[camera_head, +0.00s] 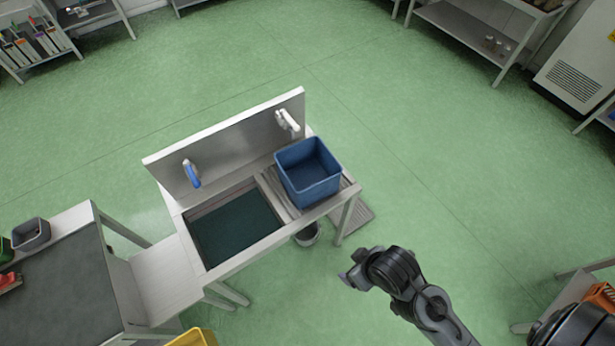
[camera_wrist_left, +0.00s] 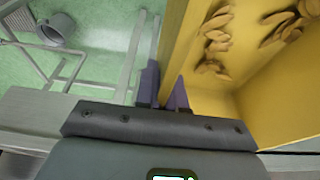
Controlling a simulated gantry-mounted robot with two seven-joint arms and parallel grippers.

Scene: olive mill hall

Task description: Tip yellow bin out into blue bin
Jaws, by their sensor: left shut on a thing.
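The blue bin (camera_head: 308,172) stands upright on the ribbed drainboard right of the sink basin; the part of its inside that shows looks empty. Only a corner of the yellow bin (camera_head: 193,338) shows at the bottom edge of the head view. In the left wrist view the yellow bin (camera_wrist_left: 248,85) fills the right side, with several brown, flat pieces (camera_wrist_left: 215,42) against its inside. My left gripper (camera_wrist_left: 163,92) is shut on the yellow bin's wall; it is outside the head view. My right gripper (camera_head: 348,277) hangs over the floor, right of the sink, apart from both bins.
A dark-topped table (camera_head: 60,290) with a grey tub (camera_head: 31,234) stands left. A bucket (camera_head: 307,234) sits below.

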